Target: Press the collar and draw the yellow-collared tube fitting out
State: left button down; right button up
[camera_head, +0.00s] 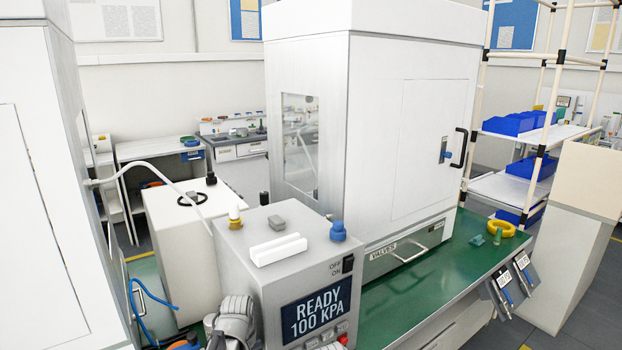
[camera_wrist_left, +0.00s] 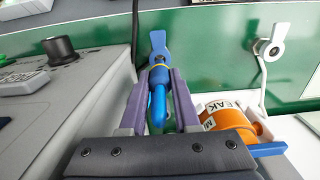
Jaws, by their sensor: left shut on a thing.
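In the left wrist view my left gripper (camera_wrist_left: 160,88) is shut on the yellow-collared tube fitting (camera_wrist_left: 158,75), a blue body with a thin yellow ring (camera_wrist_left: 157,66) near its far end. A blue tube (camera_wrist_left: 158,108) runs back from it between the fingers. A blue lever-like part (camera_wrist_left: 158,42) lies just beyond the ring, in line with the fitting. I cannot tell whether the fitting is seated or free. In the head view, grey arm parts show at the bottom, but the fingers and fitting cannot be made out. My right gripper is not in view.
An orange labelled roll (camera_wrist_left: 228,118) sits close right of the fingers. A grey box with a black knob (camera_wrist_left: 62,50) is at left. In the head view a grey unit shows a "READY 100 KPA" display (camera_head: 318,308); a white cabinet (camera_head: 375,120) stands on the green bench (camera_head: 440,285).

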pick_arm(q)
jog(key=shift+r+p, duration=2)
